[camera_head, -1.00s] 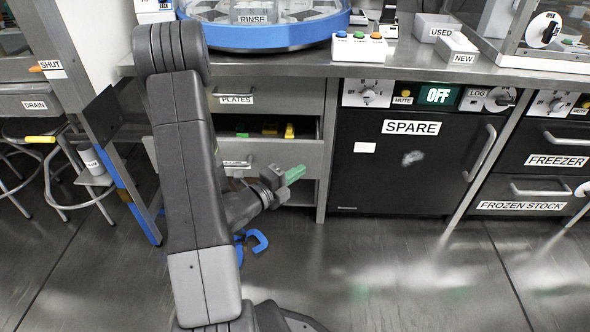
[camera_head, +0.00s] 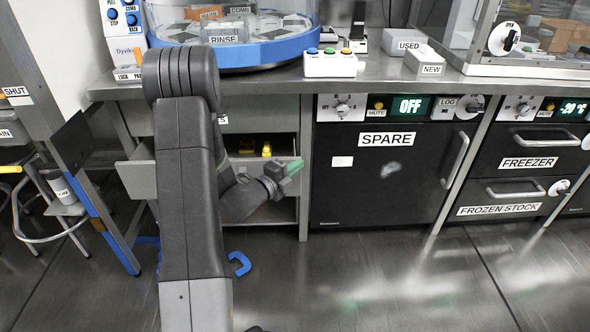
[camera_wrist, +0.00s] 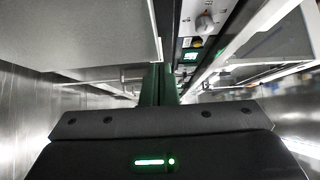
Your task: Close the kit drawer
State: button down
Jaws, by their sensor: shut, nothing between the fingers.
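The open drawer under the bench, which I take for the kit drawer, juts out behind my arm; its grey front shows at the left (camera_head: 138,178). Its label is hidden by my arm in the current head view. Yellow items (camera_head: 266,149) show inside it. My gripper (camera_head: 293,167), with green fingers, is shut and empty, at the right side of the drawer in the picture. I cannot tell whether it touches the drawer. The wrist view shows the shut green fingers (camera_wrist: 159,84) beside a large pale grey panel (camera_wrist: 85,35).
The black SPARE cabinet (camera_head: 375,185) stands right of the drawers, with a vertical handle (camera_head: 456,160). FREEZER drawers (camera_head: 540,140) are further right. A stool (camera_head: 65,195) stands at the left. A blue piece (camera_head: 239,263) lies low near my arm. The floor at right is clear.

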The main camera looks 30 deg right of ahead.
jog(key=w+d+b, duration=0.3)
jog(key=w+d, duration=0.3)
jog(key=w, duration=0.3)
jog(key=shift+w, duration=0.4)
jog(key=shift+s+f, duration=0.1)
